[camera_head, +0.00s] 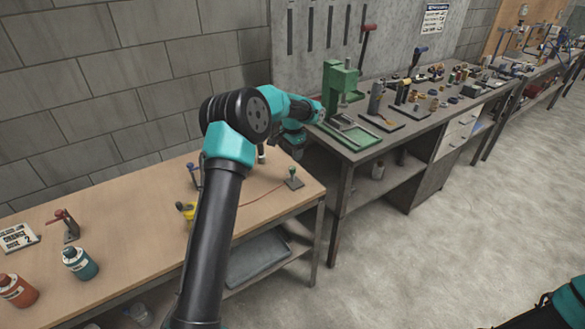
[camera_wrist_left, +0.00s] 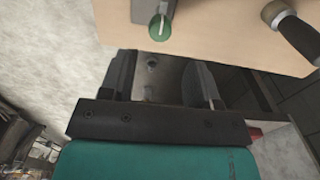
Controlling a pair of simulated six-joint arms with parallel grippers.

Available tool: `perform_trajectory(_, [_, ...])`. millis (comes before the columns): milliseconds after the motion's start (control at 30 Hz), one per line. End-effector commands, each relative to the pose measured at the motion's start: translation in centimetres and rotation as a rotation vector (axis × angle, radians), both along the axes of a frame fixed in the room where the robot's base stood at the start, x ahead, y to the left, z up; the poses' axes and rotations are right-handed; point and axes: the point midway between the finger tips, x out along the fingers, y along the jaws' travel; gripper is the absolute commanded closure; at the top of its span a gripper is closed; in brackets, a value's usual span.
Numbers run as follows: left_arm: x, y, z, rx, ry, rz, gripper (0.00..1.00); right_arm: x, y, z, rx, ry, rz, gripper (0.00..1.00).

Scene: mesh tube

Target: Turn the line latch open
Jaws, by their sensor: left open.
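A small stand with a green top (camera_head: 293,177) is at the right end of the wooden bench, and a thin red line runs left from it. It may be the line latch; I cannot tell its setting. In the left wrist view a green round part (camera_wrist_left: 160,27) on a grey bracket shows over the wood, just beyond the fingers. My left gripper (camera_head: 293,152) is above the bench's back right corner, partly hidden by its own wrist. In the left wrist view its fingers (camera_wrist_left: 162,75) are apart with nothing between them. My right gripper is out of view.
A dark handle with a metal collar (camera_wrist_left: 292,28) is close by in the left wrist view. A yellow part (camera_head: 186,210), a red lever clamp (camera_head: 67,225) and two bottles (camera_head: 79,262) are on the bench. A green press (camera_head: 339,88) stands on the metal table behind.

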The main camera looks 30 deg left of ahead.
Motion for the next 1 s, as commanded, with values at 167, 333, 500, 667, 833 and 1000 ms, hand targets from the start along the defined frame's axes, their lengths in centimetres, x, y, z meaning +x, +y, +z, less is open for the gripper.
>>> perform_trajectory(167, [0.0, 0.1, -3.2, 0.0, 0.003, 0.0, 0.43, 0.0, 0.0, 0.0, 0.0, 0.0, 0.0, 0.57])
perform_trajectory(333, [-0.1, 0.0, -5.8, 0.0, 0.002, 0.0, 0.43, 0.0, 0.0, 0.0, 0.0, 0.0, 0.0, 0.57])
perform_trajectory(500, [0.0, 0.0, -7.4, 0.0, 0.001, 0.001, 0.43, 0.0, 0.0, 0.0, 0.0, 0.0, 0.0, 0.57])
perform_trajectory(667, [0.0, 0.0, -7.7, 0.0, 0.0, 0.001, 0.43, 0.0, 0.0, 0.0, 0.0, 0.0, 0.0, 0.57])
perform_trajectory(833, [0.0, 0.0, -7.7, 0.0, 0.0, 0.001, 0.43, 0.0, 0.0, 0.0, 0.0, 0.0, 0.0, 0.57])
perform_trajectory(1000, [0.0, 0.0, -7.7, 0.0, 0.0, 0.0, 0.58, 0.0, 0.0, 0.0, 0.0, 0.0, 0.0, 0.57])
